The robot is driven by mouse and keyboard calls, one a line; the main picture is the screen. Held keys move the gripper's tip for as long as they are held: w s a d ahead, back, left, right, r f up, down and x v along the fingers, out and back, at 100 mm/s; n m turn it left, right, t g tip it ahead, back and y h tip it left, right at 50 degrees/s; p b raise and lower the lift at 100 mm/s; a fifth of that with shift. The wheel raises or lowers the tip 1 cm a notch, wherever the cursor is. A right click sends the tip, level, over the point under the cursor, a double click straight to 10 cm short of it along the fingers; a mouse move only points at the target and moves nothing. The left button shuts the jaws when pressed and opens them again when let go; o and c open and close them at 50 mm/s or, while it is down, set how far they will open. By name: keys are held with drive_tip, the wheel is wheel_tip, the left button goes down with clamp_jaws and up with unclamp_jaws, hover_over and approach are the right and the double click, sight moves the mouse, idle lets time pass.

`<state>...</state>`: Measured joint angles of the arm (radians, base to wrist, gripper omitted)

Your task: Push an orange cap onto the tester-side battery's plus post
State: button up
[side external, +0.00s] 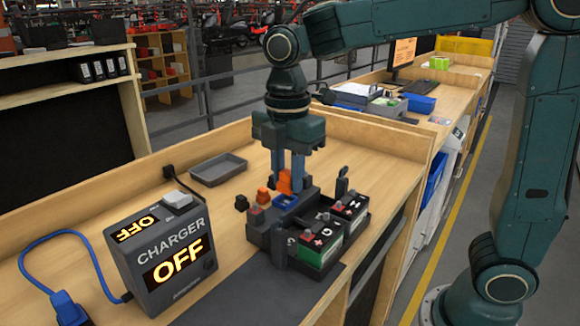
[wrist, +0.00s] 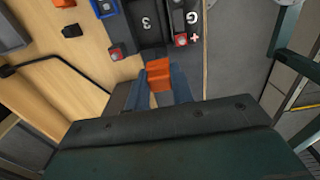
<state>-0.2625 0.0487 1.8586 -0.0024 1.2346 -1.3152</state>
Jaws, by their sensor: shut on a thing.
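In the side view the held cap (side external: 284,182) shows between the blue-grey fingers. A second orange cap (side external: 263,195) is on the table to its left. A red-topped post beside a plus mark (wrist: 180,40) shows in the wrist view, apart from the held cap. I cannot tell which battery is tester-side.
A charger reading OFF (side external: 168,256) stands at left with a blue cable. A small black piece (side external: 241,202) lies left of the holder. A grey tray (side external: 217,169) lies behind on the wooden bench. An upright dark clamp (side external: 342,183) rises beside the farther battery.

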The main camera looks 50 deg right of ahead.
hover_over(308, 231)
drive_tip(key=shift+f, duration=0.85)
drive_tip(key=shift+f, duration=0.15)
drive_tip(key=shift+f, duration=2.15)
drive_tip(key=shift+f, duration=1.1)
drive_tip(key=o, duration=1)
drive_tip(key=shift+o, duration=0.2)
drive_tip(key=shift+r, duration=0.15)
wheel_tip(308, 231, up, 14)
drive_tip(key=shift+f, duration=0.25)
drive_tip(key=shift+d, duration=0.1)
